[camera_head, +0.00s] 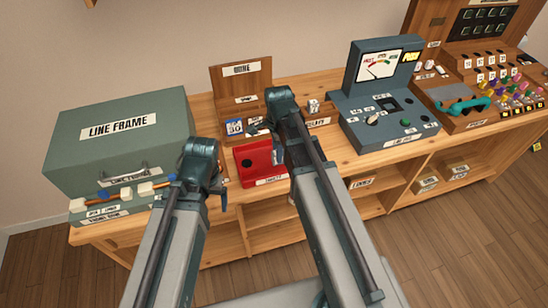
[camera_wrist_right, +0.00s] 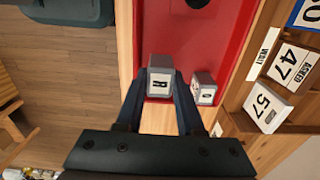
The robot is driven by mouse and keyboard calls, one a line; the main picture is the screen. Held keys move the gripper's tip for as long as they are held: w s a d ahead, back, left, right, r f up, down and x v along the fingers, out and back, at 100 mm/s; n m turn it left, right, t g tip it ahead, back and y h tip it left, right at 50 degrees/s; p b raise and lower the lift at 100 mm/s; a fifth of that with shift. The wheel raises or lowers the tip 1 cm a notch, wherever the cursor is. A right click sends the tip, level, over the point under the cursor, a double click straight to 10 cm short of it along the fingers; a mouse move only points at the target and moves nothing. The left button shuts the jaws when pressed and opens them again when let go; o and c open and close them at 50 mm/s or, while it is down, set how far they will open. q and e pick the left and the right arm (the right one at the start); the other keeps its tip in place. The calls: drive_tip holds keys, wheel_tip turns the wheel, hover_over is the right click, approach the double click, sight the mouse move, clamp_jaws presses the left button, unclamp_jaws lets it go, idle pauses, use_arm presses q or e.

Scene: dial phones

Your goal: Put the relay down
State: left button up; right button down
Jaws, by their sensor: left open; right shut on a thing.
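My right gripper (camera_wrist_right: 160,92) is shut on a small grey block, the relay (camera_wrist_right: 161,72), with a dark-marked pale face. The relay appears at the edge of a red tray (camera_wrist_right: 232,30); I cannot tell whether it touches the tray. A second grey block (camera_wrist_right: 204,90) is just right of the fingers in the right wrist view. In the head view the right gripper (camera_head: 279,157) is at the right side of the red tray (camera_head: 270,173), and the arm hides much there. My left gripper (camera_head: 222,196) is open, left of the tray near the bench's front edge.
A green LINE FRAME case (camera_head: 122,150) stands at left. A wooden rack (camera_head: 240,78) with number cards (camera_wrist_right: 281,71) stands behind the tray. A grey meter console (camera_head: 388,118) and a cord switchboard (camera_head: 480,100) stand to the right. Another small block (camera_head: 313,106) stands behind the right arm.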

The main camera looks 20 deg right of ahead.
sight(274, 158)
drive_tip(key=shift+w+a, duration=0.1)
drive_tip(key=f+b, duration=0.3)
drive_tip(key=f, duration=0.1)
drive_tip(key=shift+w+a+b, duration=0.35)
drive_tip(key=shift+b, duration=0.05)
drive_tip(key=shift+r, duration=0.2)
drive_tip(key=shift+f, duration=0.1)
drive_tip(key=c, duration=1)
unclamp_jaws()
drive_tip(key=shift+f, duration=0.1)
drive_tip(key=o, duration=0.5)
